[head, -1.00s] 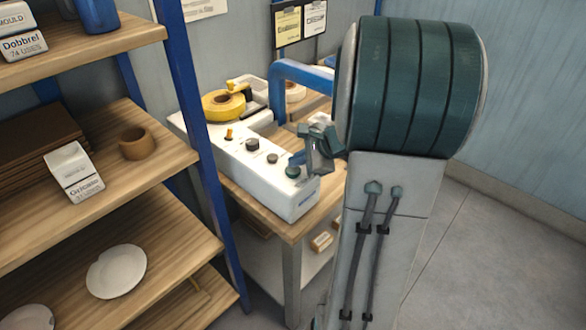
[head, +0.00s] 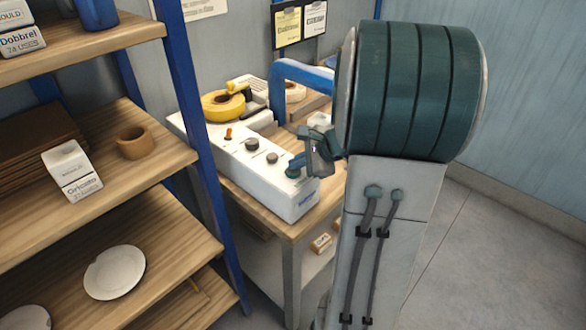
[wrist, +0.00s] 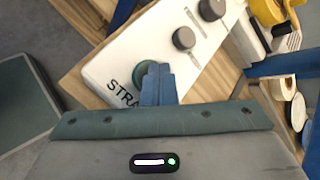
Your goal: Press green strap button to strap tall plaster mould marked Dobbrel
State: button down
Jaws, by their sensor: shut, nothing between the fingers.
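The white strapping machine (head: 240,165) stands on a wooden-topped bench, with a row of knobs along its top. The green button (head: 291,173) is at its near end. In the wrist view the green button (wrist: 144,72) sits beside the printed letters "STRA". My gripper (head: 297,163) is shut and empty, its blue fingertips right over the button. In the wrist view the fingertips (wrist: 157,72) cover part of the button; I cannot tell whether it is pressed down. A white block marked Dobbrel (head: 20,40) stands on the upper left shelf, partly cut off by the frame.
A yellow tape roll (head: 223,105) and a blue arch (head: 305,75) are at the machine's far end. Floor at right is clear.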

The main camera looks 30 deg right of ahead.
aim_at(297, 171)
jog(key=shift+r, duration=0.1)
dwell(0.3)
jog(key=shift+r+p, duration=0.75)
jog(key=shift+r, duration=0.1)
notch_tip(297, 171, up, 5)
jog(key=p, duration=0.3)
jog(key=shift+p, duration=0.4)
dwell(0.4)
